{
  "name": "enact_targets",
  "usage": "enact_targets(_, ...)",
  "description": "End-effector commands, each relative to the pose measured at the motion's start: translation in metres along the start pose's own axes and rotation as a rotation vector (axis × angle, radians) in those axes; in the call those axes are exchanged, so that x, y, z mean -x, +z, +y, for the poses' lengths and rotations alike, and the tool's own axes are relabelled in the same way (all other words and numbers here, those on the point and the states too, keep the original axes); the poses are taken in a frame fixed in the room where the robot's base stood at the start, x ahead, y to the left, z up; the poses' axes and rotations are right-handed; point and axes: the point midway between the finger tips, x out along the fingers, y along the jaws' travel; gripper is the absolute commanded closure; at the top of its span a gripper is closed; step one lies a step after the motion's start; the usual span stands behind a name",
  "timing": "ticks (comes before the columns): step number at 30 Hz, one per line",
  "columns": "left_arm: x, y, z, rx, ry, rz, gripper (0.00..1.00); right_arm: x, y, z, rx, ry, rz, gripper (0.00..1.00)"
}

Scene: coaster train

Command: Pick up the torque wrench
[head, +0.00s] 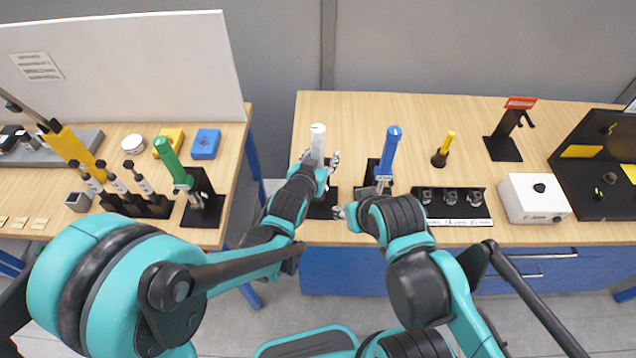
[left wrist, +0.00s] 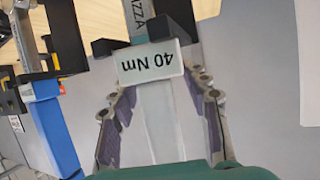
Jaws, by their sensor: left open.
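A white-handled torque wrench (head: 318,138) stands upright in a black stand (head: 322,209) at the table's left end. My left gripper (head: 319,162) is at this wrench, one finger on each side. In the left wrist view the open fingers (left wrist: 158,88) flank the pale handle (left wrist: 160,125), with a "40 Nm" label (left wrist: 150,62) beyond; contact is not clear. A blue-handled wrench (head: 390,150) stands to its right, and a green-handled one (head: 172,160) on the left table. My right gripper (head: 354,211) is near the blue wrench's stand, its jaw opening unclear.
A small yellow-handled tool (head: 444,148), a black socket holder (head: 455,205), a red-topped black stand (head: 508,130) and a white box (head: 534,198) stand farther right. A gap separates the two tables. The back of the right table is mostly clear.

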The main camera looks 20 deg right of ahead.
Motion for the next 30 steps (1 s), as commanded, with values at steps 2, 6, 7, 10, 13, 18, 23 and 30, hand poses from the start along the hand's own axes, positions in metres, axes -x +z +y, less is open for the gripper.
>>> enact_targets(2, 0.0002, -0.0001, 0.0, 0.0, 0.0, 0.0, 0.59, 0.0001, -0.0001, 0.0, 0.0, 0.0, 0.0, 0.6)
enact_targets(6, 0.0003, -0.0001, 0.0, 0.0, 0.0, 0.0, 0.96, 0.0001, -0.0001, 0.0, 0.0, 0.0, 0.0, 0.6)
enact_targets(7, 0.0004, -0.0001, 0.0, 0.0, 0.0, 0.0, 1.0, 0.0001, -0.0001, 0.0, 0.0, 0.0, 0.0, 0.6)
enact_targets(10, 0.0004, 0.0, 0.0, 0.0, 0.0, 0.0, 1.0, 0.0001, -0.0001, 0.0, 0.0, 0.0, 0.0, 0.6)
enact_targets(13, 0.0005, 0.0, 0.0, 0.0, 0.0, 0.0, 1.0, 0.0001, -0.0001, 0.0, 0.0, 0.0, 0.0, 0.6)
enact_targets(18, 0.0005, -0.0002, 0.0, 0.0, 0.0, 0.0, 1.0, 0.0001, -0.0001, 0.0, 0.0, 0.0, 0.0, 0.6)
enact_targets(23, 0.0008, -0.0012, 0.0001, 0.0, 0.0, 0.003, 1.0, 0.0002, -0.0001, 0.0, 0.0, 0.0, 0.0, 0.6)
enact_targets(30, 0.0008, -0.002, 0.0, 0.0, 0.0, 0.002, 1.0, 0.0008, -0.0006, 0.0, 0.0, 0.0, 0.0, 0.6)
